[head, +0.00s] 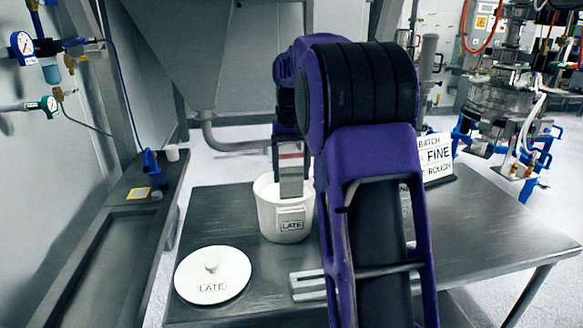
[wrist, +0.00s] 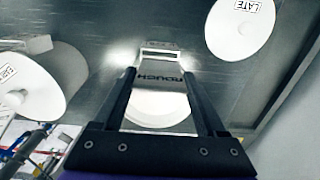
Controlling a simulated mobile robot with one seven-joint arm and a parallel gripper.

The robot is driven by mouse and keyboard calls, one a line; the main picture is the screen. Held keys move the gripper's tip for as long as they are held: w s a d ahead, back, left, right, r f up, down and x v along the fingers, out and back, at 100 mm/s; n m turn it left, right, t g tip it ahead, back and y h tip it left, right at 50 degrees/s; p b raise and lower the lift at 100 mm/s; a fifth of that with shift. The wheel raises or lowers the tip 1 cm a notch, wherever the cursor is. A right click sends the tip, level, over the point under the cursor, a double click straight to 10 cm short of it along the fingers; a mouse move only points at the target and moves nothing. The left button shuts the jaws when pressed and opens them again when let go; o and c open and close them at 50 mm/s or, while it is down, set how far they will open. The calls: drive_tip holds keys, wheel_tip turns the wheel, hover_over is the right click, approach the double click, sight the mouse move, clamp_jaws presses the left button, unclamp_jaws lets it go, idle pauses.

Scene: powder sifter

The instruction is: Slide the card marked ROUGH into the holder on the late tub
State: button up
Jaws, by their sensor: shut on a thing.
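The white tub marked LATE (head: 268,215) stands on the metal table, its card holder (head: 290,222) on the side facing the head camera. In the wrist view the card (wrist: 160,92) reads ROUGH, upside down, between my fingers (wrist: 160,85). The holder (wrist: 160,50) shows beyond the card's end. I cannot tell whether the card's lower edge has entered it.
A white lid marked LATE (head: 212,265) lies at the table's near left. A pale metal piece (head: 308,284) lies near the front, partly behind my arm. A sign reading BATCH, FINE, ROUGH (head: 437,158) stands at the right. Another white labelled round thing (wrist: 30,85) shows in the wrist view.

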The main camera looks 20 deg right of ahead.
sight(291, 195)
drive_tip(key=shift+f+b, duration=1)
drive_tip(key=shift+f, duration=1.6)
drive_tip(key=shift+f+b, duration=0.5)
drive_tip(key=shift+f, duration=0.5)
drive_tip(key=o, duration=1.3)
drive_tip(key=shift+c, duration=0.2)
wheel_tip(291, 195, up, 18)
drive_tip(key=p, duration=0.4)
drive_tip(key=shift+f, duration=0.25)
